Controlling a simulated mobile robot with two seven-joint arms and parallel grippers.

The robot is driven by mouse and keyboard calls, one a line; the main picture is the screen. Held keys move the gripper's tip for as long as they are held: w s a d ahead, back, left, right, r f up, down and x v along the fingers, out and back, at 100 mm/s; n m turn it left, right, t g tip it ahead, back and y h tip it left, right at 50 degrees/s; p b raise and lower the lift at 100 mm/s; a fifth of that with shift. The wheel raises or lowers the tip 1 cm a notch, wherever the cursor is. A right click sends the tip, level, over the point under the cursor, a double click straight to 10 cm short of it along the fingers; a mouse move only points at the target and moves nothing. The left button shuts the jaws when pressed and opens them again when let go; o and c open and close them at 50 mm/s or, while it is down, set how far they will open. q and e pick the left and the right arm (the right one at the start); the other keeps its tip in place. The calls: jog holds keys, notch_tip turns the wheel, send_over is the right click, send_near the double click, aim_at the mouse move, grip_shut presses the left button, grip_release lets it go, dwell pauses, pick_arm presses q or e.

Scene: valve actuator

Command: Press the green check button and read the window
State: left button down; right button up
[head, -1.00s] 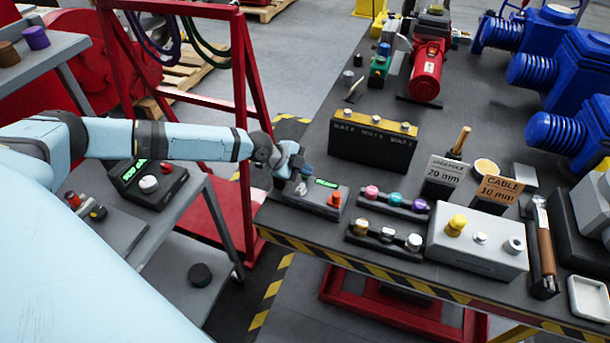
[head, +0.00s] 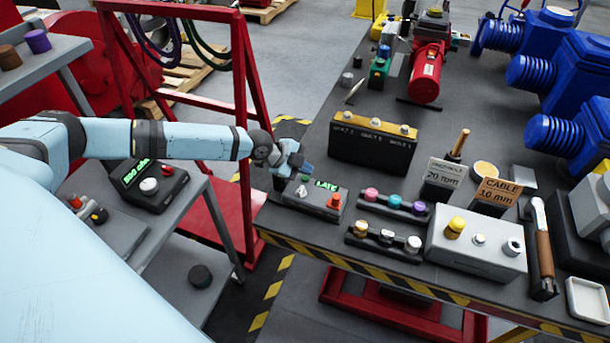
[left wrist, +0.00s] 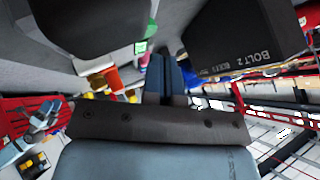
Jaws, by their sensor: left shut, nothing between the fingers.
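A dark grey box (head: 315,199) sits at the near left corner of the right-hand table. Its lit green window (head: 326,184) shows letters that look like "LATE", small and not quite sharp. A small green button (head: 305,178) shows at the box's back left edge, with a white knob and an orange-red knob on top. My left gripper (head: 290,166) is shut and empty, just above and behind the green button, apparently apart from it. Its blue fingers also show in the left wrist view (left wrist: 165,76). My right gripper is not in view.
A black block marked with bolt labels (head: 373,147) stands close behind the box. Button strips (head: 395,203) and a light grey box (head: 476,242) lie to the right. A red frame (head: 240,100) stands left of the gripper. Another device with a green display (head: 150,186) is on the left cart.

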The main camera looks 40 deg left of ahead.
aim_at(305, 179)
pick_arm(q)
jog(key=shift+r, duration=0.15)
jog(key=shift+r+p, duration=1.65)
jog(key=shift+r, duration=0.75)
